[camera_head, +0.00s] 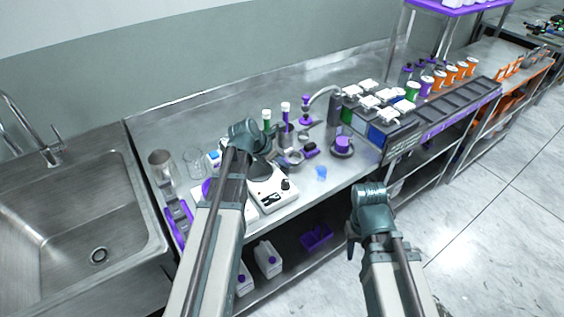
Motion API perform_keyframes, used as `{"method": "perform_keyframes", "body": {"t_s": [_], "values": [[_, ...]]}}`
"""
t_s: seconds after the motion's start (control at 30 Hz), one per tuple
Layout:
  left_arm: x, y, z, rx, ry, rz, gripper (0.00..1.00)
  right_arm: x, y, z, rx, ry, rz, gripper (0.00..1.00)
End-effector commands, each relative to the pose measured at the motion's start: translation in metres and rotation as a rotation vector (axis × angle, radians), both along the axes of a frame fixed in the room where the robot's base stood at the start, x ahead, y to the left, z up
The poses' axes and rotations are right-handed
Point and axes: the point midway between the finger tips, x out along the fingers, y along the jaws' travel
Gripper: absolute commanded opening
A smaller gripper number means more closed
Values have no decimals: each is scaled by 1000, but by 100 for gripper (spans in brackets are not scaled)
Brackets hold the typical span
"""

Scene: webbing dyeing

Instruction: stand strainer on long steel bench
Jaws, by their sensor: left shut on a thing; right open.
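My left gripper (245,130) is over the back middle of the long steel bench (335,178), above and behind a white hotplate-like device. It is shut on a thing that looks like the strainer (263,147). Only a dark grey rounded part shows beside the gripper, and the rest is hidden or too small to make out. I cannot tell whether it touches the bench. My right gripper (369,190) is open and empty, in front of the bench's front edge.
The white device (270,190) stands below the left gripper. A glass beaker (194,163) and metal cup (161,167) stand left. Tubes, a small metal bowl (294,157) and a purple-topped pot (342,146) stand right. A sink (80,205) adjoins. Bare steel lies near the blue patch (321,172).

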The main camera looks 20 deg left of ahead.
Motion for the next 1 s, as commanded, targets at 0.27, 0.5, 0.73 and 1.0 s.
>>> {"method": "perform_keyframes", "body": {"t_s": [0.27,0.5,0.73,1.0], "values": [[0,0,-3,0,0,0,56,0,0,-3,0,0,0,44],[0,0,-2,0,0,0,56,0,0,-2,0,0,0,44],[-7,4,15,0,0,0,56,0,0,15,0,0,0,44],[-30,20,58,1,-1,2,56,0,0,58,0,0,0,44]]}}
